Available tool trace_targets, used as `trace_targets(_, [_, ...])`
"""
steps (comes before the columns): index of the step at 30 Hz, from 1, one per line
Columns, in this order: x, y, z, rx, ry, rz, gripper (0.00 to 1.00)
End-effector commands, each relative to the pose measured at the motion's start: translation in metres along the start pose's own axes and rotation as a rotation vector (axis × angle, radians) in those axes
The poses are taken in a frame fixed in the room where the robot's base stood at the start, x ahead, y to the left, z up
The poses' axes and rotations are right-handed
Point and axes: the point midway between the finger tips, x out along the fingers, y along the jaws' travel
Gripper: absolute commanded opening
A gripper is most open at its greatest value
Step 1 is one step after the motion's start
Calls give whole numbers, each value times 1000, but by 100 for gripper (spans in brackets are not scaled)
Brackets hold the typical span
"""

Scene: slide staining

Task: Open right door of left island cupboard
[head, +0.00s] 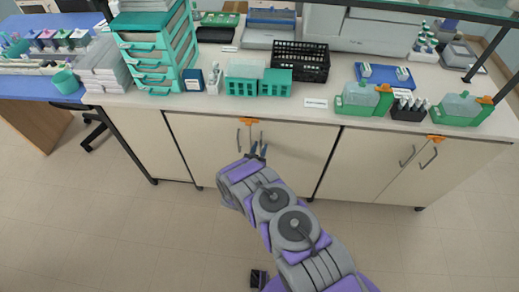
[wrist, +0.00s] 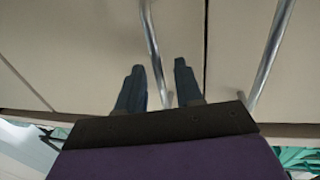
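The left island cupboard (head: 200,165) has two pale doors that look shut, each with a vertical metal bar handle near the middle seam. The right door (head: 305,150) has its handle (head: 265,135) just above my gripper (head: 258,151). In the wrist view, which appears upside down, this handle (wrist: 150,45) runs between the two spread dark fingers of my gripper (wrist: 160,80). Whether the fingers touch it I cannot tell. The left door's handle (head: 238,138) stands apart from the fingers and shows at right in the wrist view (wrist: 270,55).
An orange latch-like piece (head: 250,121) sits above the seam. The countertop holds a green drawer stack (head: 155,50), a black basket (head: 301,62) and green bottle holders (head: 364,100). Another double-door cupboard (head: 385,165) is to the right. The floor in front looks clear.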

Motion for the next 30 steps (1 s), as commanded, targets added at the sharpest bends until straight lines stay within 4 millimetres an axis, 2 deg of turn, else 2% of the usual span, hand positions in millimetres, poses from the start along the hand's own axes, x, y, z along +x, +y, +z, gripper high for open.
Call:
trace_targets(2, [0, 0, 0, 0, 0, 0, 36])
trace_targets(13, [0, 0, 0, 0, 0, 0, 0])
trace_targets(30, [0, 0, 0, 0, 1, -1, 0])
